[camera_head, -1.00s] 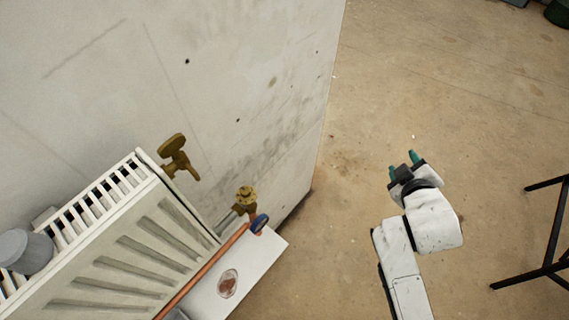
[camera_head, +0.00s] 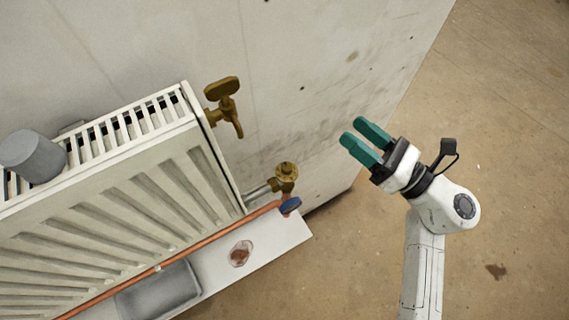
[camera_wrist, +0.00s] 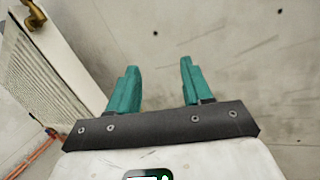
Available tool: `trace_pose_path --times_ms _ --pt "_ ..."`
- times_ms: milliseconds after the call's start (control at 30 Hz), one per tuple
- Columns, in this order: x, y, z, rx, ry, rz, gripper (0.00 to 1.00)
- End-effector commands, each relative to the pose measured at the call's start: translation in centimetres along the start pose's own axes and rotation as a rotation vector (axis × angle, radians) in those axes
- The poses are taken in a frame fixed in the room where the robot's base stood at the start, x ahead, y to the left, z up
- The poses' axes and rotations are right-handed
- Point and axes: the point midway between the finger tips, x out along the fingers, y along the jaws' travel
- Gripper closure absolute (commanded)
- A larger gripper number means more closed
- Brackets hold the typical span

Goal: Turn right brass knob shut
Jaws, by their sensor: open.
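A brass valve with a flat, wing-like knob (camera_head: 222,88) sits at the radiator's upper right corner. In the wrist view part of this brass valve (camera_wrist: 33,14) shows at the top left edge. Lower down, a second brass valve with a round top (camera_head: 286,171) sits near the radiator's lower right corner. I cannot tell from the view how far either is turned. My gripper (camera_head: 355,131), with teal fingers, is open and empty, to the right of both valves and apart from them. The wrist view shows the fingers (camera_wrist: 159,66) spread with nothing between them.
The white radiator (camera_head: 150,165) fills the left, before a stained wall (camera_head: 320,60). A grey cylinder (camera_head: 32,158) stands on its top. A copper pipe (camera_head: 215,236) with a blue handle (camera_head: 290,205) runs below, above a white board (camera_head: 270,245) and grey tray (camera_head: 160,292). Floor on the right is clear.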

Motion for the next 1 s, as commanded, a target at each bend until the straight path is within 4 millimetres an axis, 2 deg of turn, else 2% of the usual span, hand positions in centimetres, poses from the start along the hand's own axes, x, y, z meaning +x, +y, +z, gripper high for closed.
trace_pose_path --times_ms 33,100,200,300,433,567,1000 --pt "0.2 0.9 -1.8 -0.048 0.053 0.074 0.5" --pt "0.2 2.2 -3.8 -0.106 0.117 0.173 0.5" --pt "-0.1 3.7 -6.0 -0.162 0.184 0.29 0.5" --pt "-0.5 4.7 -7.2 -0.194 0.222 0.364 0.5" --pt "-0.5 5.3 -7.8 -0.207 0.239 0.404 0.5" --pt "0.6 5.8 -8.1 -0.208 0.24 0.407 0.5" --pt "7.3 8.5 -10.1 -0.205 0.239 0.406 0.5"
